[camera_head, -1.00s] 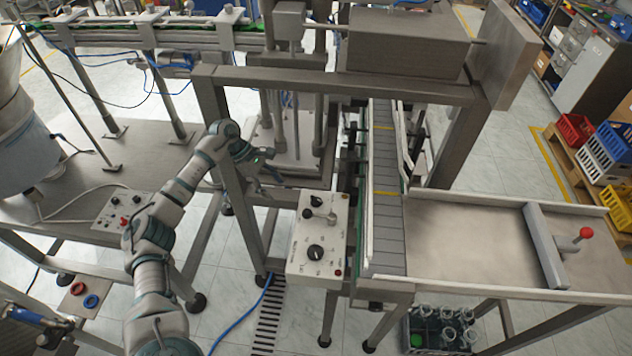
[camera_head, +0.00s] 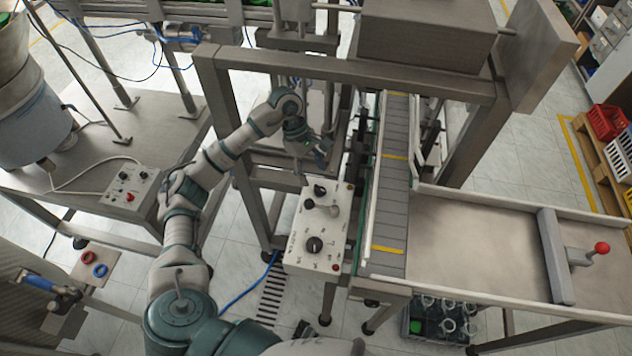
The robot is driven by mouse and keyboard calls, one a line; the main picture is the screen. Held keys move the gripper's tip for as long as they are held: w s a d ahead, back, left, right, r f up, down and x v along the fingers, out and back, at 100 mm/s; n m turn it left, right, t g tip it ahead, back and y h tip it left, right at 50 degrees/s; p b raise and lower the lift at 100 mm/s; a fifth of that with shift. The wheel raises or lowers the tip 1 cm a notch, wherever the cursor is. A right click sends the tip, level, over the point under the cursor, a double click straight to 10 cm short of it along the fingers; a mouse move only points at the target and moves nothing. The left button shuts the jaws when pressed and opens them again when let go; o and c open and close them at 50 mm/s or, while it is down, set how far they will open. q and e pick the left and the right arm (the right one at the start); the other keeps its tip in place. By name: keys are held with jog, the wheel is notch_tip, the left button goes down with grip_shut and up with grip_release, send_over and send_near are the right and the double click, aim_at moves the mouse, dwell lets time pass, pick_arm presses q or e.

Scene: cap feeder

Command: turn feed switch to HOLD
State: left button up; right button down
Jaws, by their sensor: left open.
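A white control panel (camera_head: 300,225) stands beside the conveyor, in the middle of the head view.
A grey frame post (camera_head: 240,150) stands left of the panel, and the conveyor (camera_head: 391,190) runs along its right. A second small control box (camera_head: 130,187) sits on the left table. A tray table (camera_head: 475,240) with a red-knobbed pusher is at the right.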

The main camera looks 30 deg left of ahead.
aim_at(319, 187)
pick_arm(q)
jog(key=x, duration=0.2)
jog(key=d+x, duration=0.1)
jog(key=x, duration=0.2)
jog(key=shift+s+r, duration=0.1)
jog(key=shift+r, duration=0.15)
jog(key=shift+a+f, duration=0.15)
jog(key=shift+f, duration=0.05)
jog(key=shift+a+f, duration=0.15)
jog(key=shift+a, duration=0.4)
jog(key=shift+d, duration=0.4)
jog(key=c, duration=1.1)
